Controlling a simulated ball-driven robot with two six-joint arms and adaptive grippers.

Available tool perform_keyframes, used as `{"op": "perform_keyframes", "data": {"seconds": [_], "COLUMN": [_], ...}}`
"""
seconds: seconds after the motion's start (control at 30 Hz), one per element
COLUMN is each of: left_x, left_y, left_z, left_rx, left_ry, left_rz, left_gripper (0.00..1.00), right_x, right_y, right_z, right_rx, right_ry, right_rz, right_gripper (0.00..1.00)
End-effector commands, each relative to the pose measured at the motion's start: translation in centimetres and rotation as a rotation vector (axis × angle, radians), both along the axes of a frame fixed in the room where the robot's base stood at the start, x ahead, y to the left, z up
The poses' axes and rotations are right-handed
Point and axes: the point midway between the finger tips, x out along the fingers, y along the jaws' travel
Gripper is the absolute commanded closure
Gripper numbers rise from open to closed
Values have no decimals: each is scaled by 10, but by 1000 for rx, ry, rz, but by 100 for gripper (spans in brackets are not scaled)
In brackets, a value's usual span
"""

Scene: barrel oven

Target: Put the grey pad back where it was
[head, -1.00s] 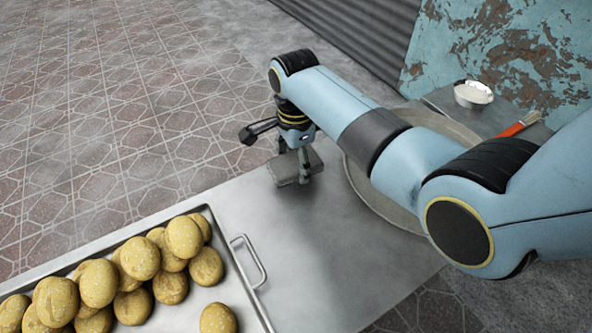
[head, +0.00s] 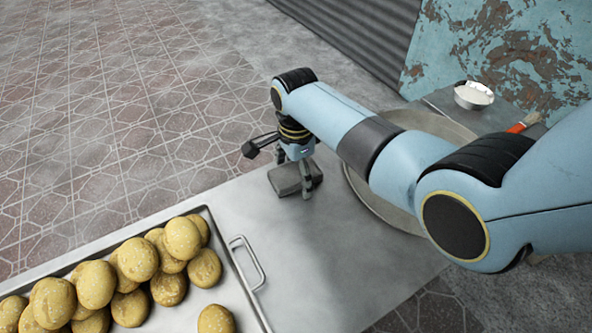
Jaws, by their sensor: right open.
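The grey pad (head: 285,181) is a small dark grey block near the far edge of the steel table (head: 330,260). It appears to rest on the table top. My right gripper (head: 295,176) is over the pad, pointing down, with its jaws open. One finger stands in front of the pad at its right part; the other is mostly hidden behind the pad and the gripper. I cannot tell whether the fingers touch the pad. My left gripper is not in view.
A metal tray (head: 238,285) with a handle and several round bread rolls (head: 137,258) is at lower left. A large round pan (head: 362,200) lies partly under my right arm. A white bowl (head: 473,95) and a red-handled brush (head: 524,122) are at upper right. The table's middle is clear.

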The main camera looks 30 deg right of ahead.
Motion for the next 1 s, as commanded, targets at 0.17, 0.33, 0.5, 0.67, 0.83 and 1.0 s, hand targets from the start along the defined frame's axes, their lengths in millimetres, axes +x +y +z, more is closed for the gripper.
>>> {"op": "perform_keyframes", "data": {"seconds": [0.17, 0.33, 0.5, 0.67, 0.83, 1.0], "left_x": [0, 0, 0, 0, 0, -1], "left_y": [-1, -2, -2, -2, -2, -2], "left_z": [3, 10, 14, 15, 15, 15], "left_rx": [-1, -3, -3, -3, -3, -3], "left_ry": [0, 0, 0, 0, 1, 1], "left_rz": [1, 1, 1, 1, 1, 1], "left_gripper": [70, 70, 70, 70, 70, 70], "right_x": [1, 1, 1, 0, -1, -1], "right_y": [0, 0, 0, 0, 0, 1], "right_z": [10, 43, 82, 109, 121, 123], "right_rx": [0, 0, 0, 0, 0, 0], "right_ry": [-3, -5, -4, -3, 0, 0], "right_rz": [0, 0, 0, 0, 0, 0], "right_gripper": [12, 12, 12, 12, 12, 12]}}
